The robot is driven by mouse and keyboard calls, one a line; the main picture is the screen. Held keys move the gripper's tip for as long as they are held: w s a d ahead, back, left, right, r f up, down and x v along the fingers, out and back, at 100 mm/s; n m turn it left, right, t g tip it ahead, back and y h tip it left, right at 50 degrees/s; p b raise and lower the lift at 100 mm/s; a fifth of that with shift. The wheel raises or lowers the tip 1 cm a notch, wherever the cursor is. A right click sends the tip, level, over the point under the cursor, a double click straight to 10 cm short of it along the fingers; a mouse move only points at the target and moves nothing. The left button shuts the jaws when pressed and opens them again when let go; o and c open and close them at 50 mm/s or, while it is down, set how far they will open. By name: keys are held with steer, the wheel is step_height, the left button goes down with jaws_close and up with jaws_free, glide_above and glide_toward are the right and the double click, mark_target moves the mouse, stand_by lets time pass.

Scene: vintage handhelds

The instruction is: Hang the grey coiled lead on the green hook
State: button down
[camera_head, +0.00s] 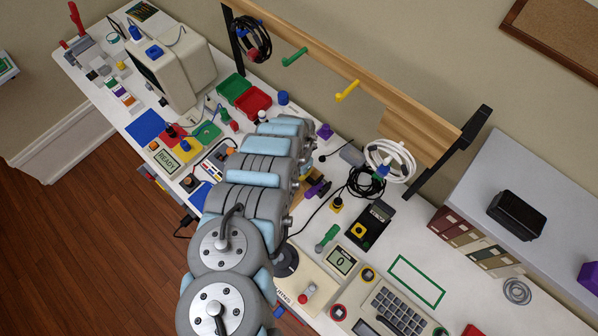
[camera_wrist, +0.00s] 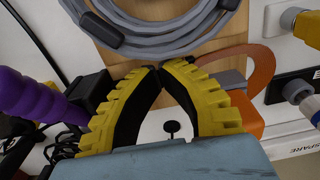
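A grey coiled lead (camera_wrist: 150,38) with a darker grey sleeve fills the top of the wrist view, over a wooden surface. My gripper (camera_wrist: 160,68) has yellow ribbed fingers with black inner pads. Their tips come together just below the coil's lower strands. I see no strand between the tips. In the head view my arm hides the gripper. The green hook (camera_head: 294,57) sticks out from the wooden rail, left of a yellow hook, and is empty.
A black coil (camera_head: 252,40) hangs at the rail's left end. A white coiled cable (camera_head: 389,161) and a black cable are right of my arm. A purple ribbed thing (camera_wrist: 32,95) and an orange loop (camera_wrist: 257,75) flank my fingers. The desk is crowded.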

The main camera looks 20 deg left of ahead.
steer(key=shift+s+a+r+p, duration=0.1)
steer(key=shift+s+a+p, duration=0.2)
steer(key=shift+s+p, duration=0.45)
steer(key=shift+s+a, duration=0.15)
steer(key=shift+s, duration=0.4)
steer(key=shift+w+f, duration=0.25)
steer(key=w, duration=0.1)
steer(key=w+d+b, duration=0.1)
steer(key=w, duration=0.1)
steer(key=shift+w+d+r, duration=0.15)
steer(key=shift+w+d, duration=0.1)
steer(key=shift+w, duration=0.1)
step_height(320, 180, up, 10)
steer(key=shift+s, duration=0.15)
steer(key=shift+r, duration=0.1)
